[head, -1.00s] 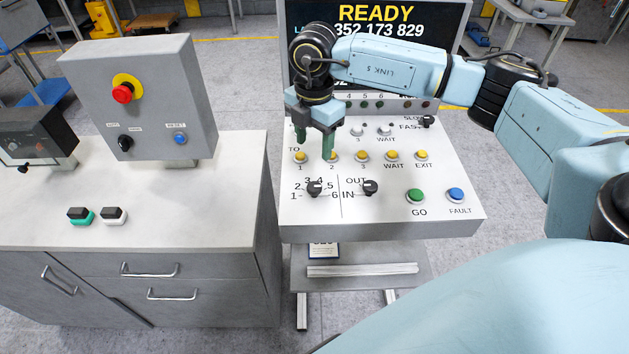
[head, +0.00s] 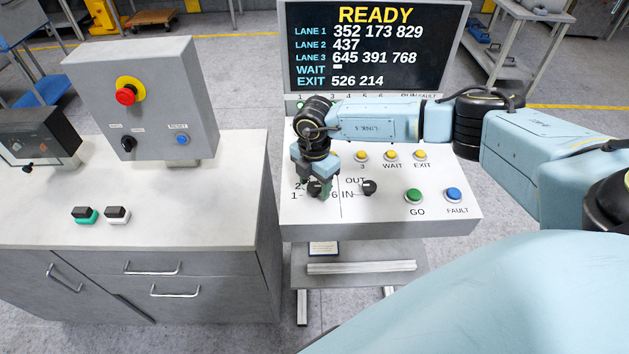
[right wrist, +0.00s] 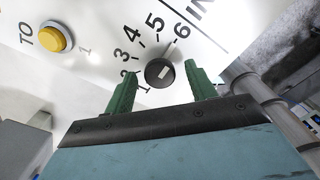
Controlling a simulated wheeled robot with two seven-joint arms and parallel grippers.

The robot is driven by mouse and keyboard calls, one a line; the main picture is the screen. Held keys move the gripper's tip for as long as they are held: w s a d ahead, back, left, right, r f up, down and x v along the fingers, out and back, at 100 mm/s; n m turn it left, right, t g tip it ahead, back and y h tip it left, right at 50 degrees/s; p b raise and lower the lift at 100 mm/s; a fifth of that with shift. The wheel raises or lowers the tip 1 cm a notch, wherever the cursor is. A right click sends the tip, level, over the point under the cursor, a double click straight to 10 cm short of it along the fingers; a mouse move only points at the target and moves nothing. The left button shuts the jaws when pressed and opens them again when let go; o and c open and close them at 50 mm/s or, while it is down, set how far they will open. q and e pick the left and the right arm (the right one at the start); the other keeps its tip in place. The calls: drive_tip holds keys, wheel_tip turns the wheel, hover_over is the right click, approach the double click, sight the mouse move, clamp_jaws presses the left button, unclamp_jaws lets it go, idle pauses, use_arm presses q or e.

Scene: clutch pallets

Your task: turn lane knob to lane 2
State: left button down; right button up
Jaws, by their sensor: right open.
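The lane knob (head: 319,190) is a small black round knob on the white sloping control panel (head: 440,222), partly hidden behind my right gripper in the head view. In the right wrist view the knob (right wrist: 160,72) has a light mark on its face and the numbers 1 to 6 printed around it. My left gripper is out of view.
A second black knob (head: 369,188), marked OUT and IN, sits close to the right. The green GO button (head: 414,196) and blue FAULT button (head: 453,195) lie farther right. Yellow buttons (head: 391,155) line the panel above. The screen (head: 375,50) behind reads READY.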

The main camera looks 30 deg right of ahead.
drive_tip(key=shift+c, duration=0.2)
drive_tip(key=c, duration=1)
drive_tip(key=shift+o, duration=0.2)
